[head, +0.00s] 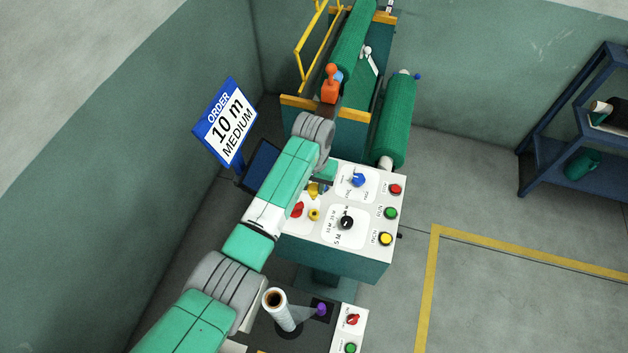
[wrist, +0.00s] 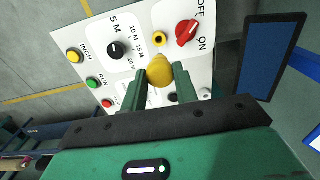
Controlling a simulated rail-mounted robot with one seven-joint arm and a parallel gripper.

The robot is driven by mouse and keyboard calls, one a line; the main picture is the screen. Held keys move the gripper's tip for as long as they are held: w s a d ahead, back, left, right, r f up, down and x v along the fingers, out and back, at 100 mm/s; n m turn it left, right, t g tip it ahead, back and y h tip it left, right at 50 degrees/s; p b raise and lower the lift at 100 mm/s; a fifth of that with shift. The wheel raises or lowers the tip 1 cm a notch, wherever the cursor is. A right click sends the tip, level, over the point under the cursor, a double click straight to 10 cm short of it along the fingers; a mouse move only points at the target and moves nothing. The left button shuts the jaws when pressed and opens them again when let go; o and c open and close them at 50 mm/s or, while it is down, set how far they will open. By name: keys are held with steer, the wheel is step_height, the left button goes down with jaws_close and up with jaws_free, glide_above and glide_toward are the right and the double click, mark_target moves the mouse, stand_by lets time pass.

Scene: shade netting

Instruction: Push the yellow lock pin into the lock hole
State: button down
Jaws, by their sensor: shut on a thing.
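The yellow lock pin (wrist: 159,71) is between the two green fingers of my gripper (wrist: 161,84) in the wrist view, its rounded end towards the panel. The gripper is shut on it. A yellow ring with a dark centre (wrist: 158,39), which looks like the lock hole, is on the white panel just beyond the pin, and the two appear apart. In the head view the ring (head: 314,214) lies just below the pin (head: 313,190), which is partly hidden by my gripper (head: 322,177). The pin's height above the panel is hard to tell.
A red OFF/ON switch (wrist: 187,33) is beside the ring. The panel (head: 325,254) also has a black length knob (head: 346,222), a blue knob (head: 358,180) and red, green and yellow buttons. An order sign (head: 228,122) reads 10 m, medium. Green rolls stand behind.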

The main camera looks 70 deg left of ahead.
mark_target(314, 199)
steer(key=shift+d+r, duration=0.1)
steer(key=shift+d, duration=0.2)
steer(key=shift+a+f+b, duration=0.2)
steer(key=shift+f+b, duration=0.15)
steer(key=shift+f, duration=0.1)
step_height(314, 199, down, 3)
steer(key=b, duration=0.2)
steer(key=shift+b, duration=0.3)
steer(key=shift+f, duration=0.15)
steer(key=shift+f+b, duration=1.25)
steer(key=shift+f, duration=0.65)
steer(key=shift+f+b, duration=0.4)
steer(key=shift+f, duration=0.7)
